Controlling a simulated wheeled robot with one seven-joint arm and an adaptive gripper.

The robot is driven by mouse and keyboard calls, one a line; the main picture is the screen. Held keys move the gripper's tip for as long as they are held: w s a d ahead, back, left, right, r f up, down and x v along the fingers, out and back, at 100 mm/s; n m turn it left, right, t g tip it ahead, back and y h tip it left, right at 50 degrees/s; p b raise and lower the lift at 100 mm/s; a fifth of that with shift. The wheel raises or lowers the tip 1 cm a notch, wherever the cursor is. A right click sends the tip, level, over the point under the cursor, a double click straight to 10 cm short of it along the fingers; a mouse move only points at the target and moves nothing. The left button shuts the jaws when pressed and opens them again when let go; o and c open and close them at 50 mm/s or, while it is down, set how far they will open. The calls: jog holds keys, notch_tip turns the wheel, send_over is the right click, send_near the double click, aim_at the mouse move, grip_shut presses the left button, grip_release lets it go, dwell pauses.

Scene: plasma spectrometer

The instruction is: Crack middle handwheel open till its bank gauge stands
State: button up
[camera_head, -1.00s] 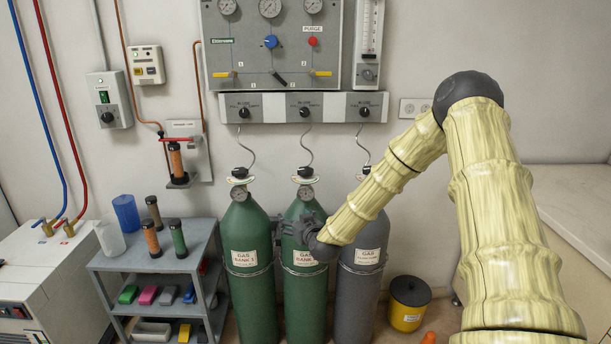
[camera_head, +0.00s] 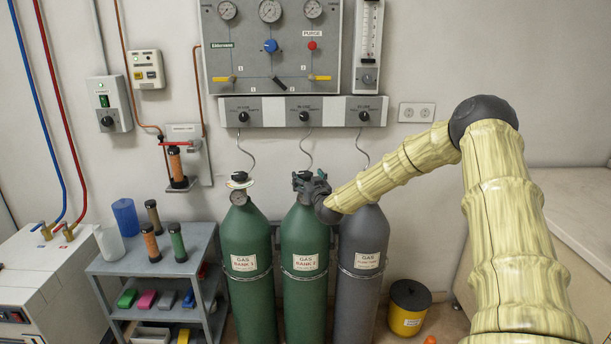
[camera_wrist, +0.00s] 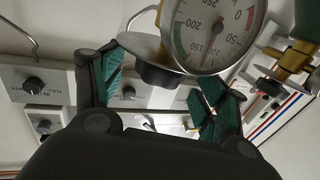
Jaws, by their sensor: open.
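The middle green cylinder (camera_head: 304,240), labelled as a gas bank, stands between another green cylinder and a grey one. My gripper (camera_head: 308,182) is at its top and hides most of its valve in the head view. In the wrist view, my gripper (camera_wrist: 160,90) is open, with green-padded fingers on either side of a black handwheel (camera_wrist: 158,76). The handwheel looks unheld; contact with the pads cannot be told. A round gauge (camera_wrist: 213,32) shows large beside it, turned over and cut by the top edge. Its red needle appears near 150.
The panel gauges (camera_head: 270,10) hang above, too small to read. A regulator strip (camera_head: 304,109) with black knobs and thin hoses is just above the cylinders. The left cylinder (camera_head: 246,250) and grey cylinder (camera_head: 361,245) stand close on both sides.

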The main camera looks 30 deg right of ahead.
aim_at(305, 173)
jog(key=shift+x, duration=1.7)
jog(key=c, duration=1.1)
